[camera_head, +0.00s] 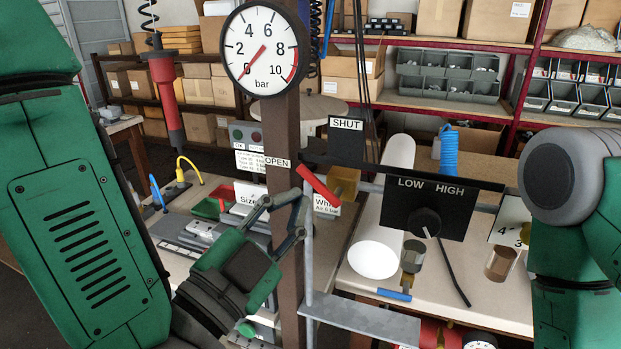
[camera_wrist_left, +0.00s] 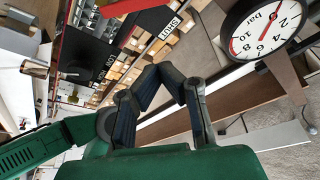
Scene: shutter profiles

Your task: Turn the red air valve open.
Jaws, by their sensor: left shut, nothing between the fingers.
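The red valve lever (camera_head: 318,186) slants from upper left down to the right, beside a brass-coloured valve body (camera_head: 345,184). Its upper-left end is close to the OPEN sign (camera_head: 278,162); the SHUT sign (camera_head: 346,124) stands above it. My left gripper (camera_head: 301,197) is shut and empty, its fingertips just left of and below the lever in the head view; I cannot tell whether they touch. In the left wrist view the gripper (camera_wrist_left: 160,72) shows its fingers together, and a red bar (camera_wrist_left: 125,7) crosses the top edge. My right gripper is out of view.
A pressure gauge (camera_head: 265,49) has its needle near 0 on a brown post (camera_head: 287,130). A black LOW/HIGH panel (camera_head: 415,207) and a white cylinder (camera_head: 376,258) stand to the right. A grey metal bracket (camera_head: 360,318) lies below the lever. The bench holds cables and small parts.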

